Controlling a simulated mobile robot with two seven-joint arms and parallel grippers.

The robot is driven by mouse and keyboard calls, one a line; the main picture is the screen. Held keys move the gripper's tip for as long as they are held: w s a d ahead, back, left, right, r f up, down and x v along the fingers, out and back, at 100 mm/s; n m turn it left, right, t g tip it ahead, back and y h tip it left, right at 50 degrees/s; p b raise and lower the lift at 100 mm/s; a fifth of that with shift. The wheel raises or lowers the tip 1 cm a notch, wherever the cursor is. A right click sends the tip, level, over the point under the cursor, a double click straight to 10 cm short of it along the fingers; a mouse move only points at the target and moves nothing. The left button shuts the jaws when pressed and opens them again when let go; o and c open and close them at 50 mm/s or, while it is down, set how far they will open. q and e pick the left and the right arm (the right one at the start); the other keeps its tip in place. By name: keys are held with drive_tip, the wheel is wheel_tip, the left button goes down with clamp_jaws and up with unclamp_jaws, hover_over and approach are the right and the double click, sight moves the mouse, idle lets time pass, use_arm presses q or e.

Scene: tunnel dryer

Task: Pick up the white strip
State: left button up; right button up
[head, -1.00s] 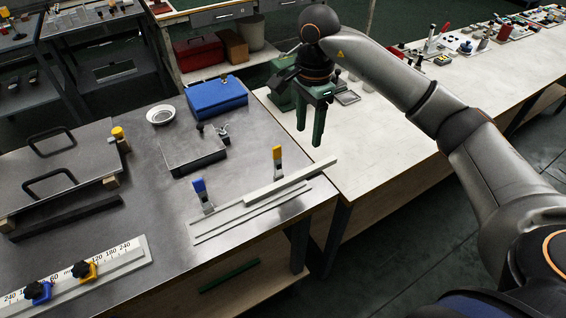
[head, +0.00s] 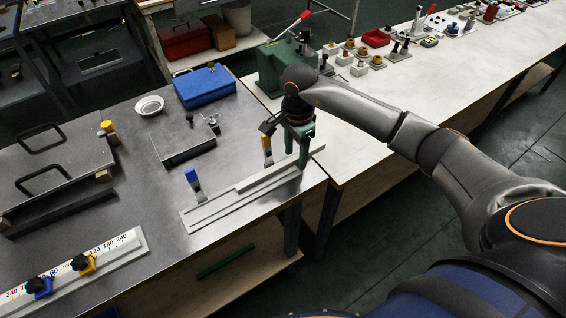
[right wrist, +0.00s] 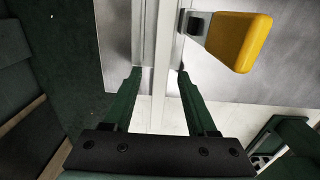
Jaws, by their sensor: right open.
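The white strip (head: 262,178) lies along the pale slotted rail (head: 205,215) near the front right of the metal table, its far end reaching toward the white bench. My right gripper (head: 297,162) points down over the strip's right end, with green fingers apart. In the right wrist view the strip (right wrist: 167,50) runs lengthwise between the open fingertips (right wrist: 158,70). I cannot tell whether either finger touches it. A yellow-handled clamp (head: 267,150) stands close beside the gripper; it shows large in the wrist view (right wrist: 240,40). My left gripper is not in view.
A blue-handled clamp (head: 193,182) stands at the rail's left part. A flat metal block (head: 180,145), a blue box (head: 205,88) and a white bowl (head: 149,105) lie behind. A green press (head: 285,72) stands on the white bench (head: 360,110) beyond my gripper.

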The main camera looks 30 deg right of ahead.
drive_tip(key=shift+c, duration=0.2)
clamp_jaws()
idle(0.3)
